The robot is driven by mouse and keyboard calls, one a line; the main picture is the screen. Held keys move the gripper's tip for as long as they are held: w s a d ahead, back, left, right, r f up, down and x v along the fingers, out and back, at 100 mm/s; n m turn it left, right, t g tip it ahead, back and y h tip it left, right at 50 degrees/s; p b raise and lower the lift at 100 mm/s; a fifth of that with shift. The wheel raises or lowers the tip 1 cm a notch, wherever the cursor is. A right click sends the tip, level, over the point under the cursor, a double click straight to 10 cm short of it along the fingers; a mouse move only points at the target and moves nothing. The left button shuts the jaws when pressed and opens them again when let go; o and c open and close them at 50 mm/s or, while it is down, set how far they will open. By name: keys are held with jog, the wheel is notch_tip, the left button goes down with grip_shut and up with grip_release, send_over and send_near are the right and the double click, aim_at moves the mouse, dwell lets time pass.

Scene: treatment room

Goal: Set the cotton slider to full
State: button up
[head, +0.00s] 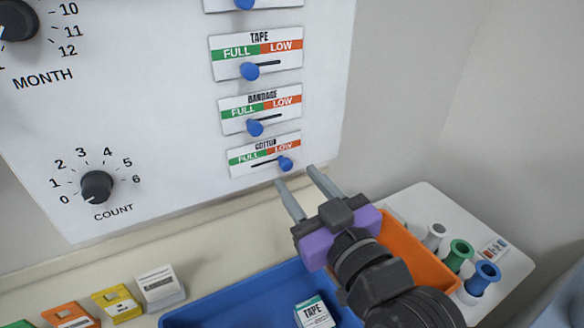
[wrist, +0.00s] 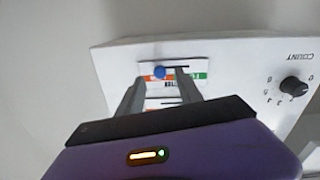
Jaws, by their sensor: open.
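The cotton slider (head: 262,156) is the lowest plate on the white wall panel, with green FULL on the left and orange LOW on the right. Its blue knob (head: 286,163) stands at the right end, under LOW. In the wrist view the picture is turned over, and the blue knob (wrist: 160,72) shows ahead of the fingers. My gripper (head: 294,175) is open and empty, just in front of and below the cotton plate. Its two fingers (wrist: 160,90) point at the panel, apart from the knob as far as I can tell.
The bandage slider (head: 260,109) and tape slider (head: 256,55) sit above, both knobs towards FULL. The count dial (head: 97,187) is to the left. Below are a blue tray (head: 225,305) with a tape box (head: 314,313), an orange bin (head: 415,255) and coloured pegs (head: 460,252).

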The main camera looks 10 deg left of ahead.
aim_at(288, 168)
jog(key=shift+x, duration=1.8)
grip_shut()
